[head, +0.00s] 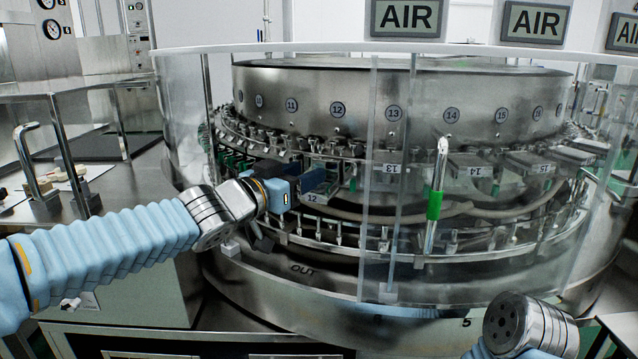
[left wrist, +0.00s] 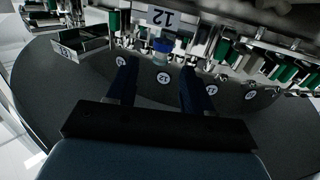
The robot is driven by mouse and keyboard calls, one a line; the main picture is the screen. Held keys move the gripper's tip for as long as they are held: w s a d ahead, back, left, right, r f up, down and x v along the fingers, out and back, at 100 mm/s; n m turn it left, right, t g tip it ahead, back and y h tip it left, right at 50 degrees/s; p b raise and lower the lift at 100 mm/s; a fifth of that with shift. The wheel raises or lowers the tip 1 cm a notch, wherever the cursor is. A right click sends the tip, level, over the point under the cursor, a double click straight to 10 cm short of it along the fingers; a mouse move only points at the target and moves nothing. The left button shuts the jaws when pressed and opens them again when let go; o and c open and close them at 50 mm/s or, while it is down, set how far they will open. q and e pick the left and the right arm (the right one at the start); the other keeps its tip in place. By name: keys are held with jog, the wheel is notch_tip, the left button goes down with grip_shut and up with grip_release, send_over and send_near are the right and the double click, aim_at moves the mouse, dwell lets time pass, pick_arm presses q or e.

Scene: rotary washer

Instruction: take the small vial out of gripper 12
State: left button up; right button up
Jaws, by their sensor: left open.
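The small vial (left wrist: 162,54), with a blue cap and a clear body, shows in the left wrist view just below the upside-down number 12 plate (left wrist: 165,17) of gripper 12. It appears to hang at the washer's gripper. My left gripper (left wrist: 162,80) is open, with one dark finger on each side of the vial's line and a gap to both sides. In the head view my left gripper (head: 318,179) reaches in at the station with the 12 plate (head: 315,198). The vial cannot be made out there. My right gripper is out of view; only its wrist shows at the lower right.
A clear curved guard (head: 470,240) surrounds the washer, with its edge just right of station 12. A post with a green band (head: 434,205) stands farther right. Neighbouring grippers with green parts (left wrist: 227,50) line the ring closely. The steel drum (head: 350,95) rises behind.

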pick_arm(q)
jog(key=shift+x, duration=1.55)
jog(key=shift+a, duration=0.1)
grip_shut()
